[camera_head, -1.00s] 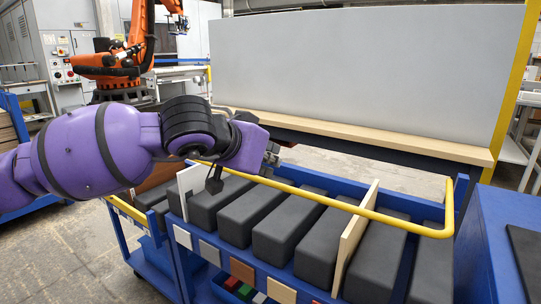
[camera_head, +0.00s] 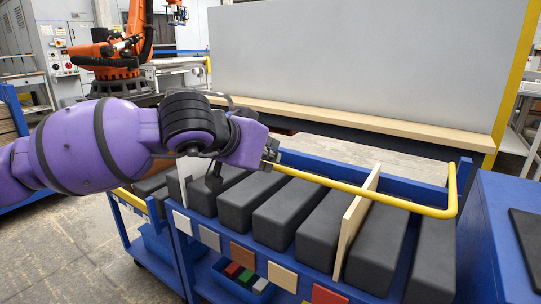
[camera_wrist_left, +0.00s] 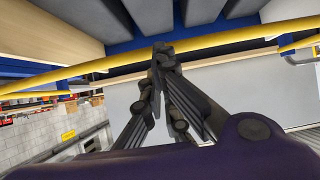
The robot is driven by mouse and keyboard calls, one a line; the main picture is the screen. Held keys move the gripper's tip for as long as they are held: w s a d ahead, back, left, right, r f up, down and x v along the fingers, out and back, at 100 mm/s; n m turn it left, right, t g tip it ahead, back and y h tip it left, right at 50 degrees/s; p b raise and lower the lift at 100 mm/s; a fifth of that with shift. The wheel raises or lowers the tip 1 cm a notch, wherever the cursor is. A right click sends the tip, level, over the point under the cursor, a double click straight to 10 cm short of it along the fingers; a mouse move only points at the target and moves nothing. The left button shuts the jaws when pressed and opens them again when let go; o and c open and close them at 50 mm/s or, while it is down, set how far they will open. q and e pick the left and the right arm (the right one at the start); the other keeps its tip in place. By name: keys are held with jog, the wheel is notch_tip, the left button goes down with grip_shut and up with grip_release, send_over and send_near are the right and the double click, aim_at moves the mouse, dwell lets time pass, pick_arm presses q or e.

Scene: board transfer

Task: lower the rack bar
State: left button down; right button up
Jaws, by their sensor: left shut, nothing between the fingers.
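The rack bar is a yellow tube (camera_head: 365,191) above the blue rack, bent down at its right end. Its left part is hidden behind my left gripper (camera_head: 271,153) and wrist. In the head view the left fingertips are at the bar's visible left end. In the left wrist view the bar (camera_wrist_left: 235,39) crosses just beyond the fingertips (camera_wrist_left: 162,50), which are together with nothing between them. They look very close to the bar; I cannot tell if they touch it. My right gripper is not in view.
The blue rack (camera_head: 203,198) holds several dark grey blocks (camera_head: 285,213) and a pale divider board (camera_head: 356,225). A large grey panel with a wooden ledge (camera_head: 350,116) stands behind. A blue cabinet (camera_head: 500,230) is close on the right. Open floor (camera_head: 60,250) lies at left.

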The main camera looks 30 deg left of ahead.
pick_arm(q)
jog(key=shift+r, duration=0.1)
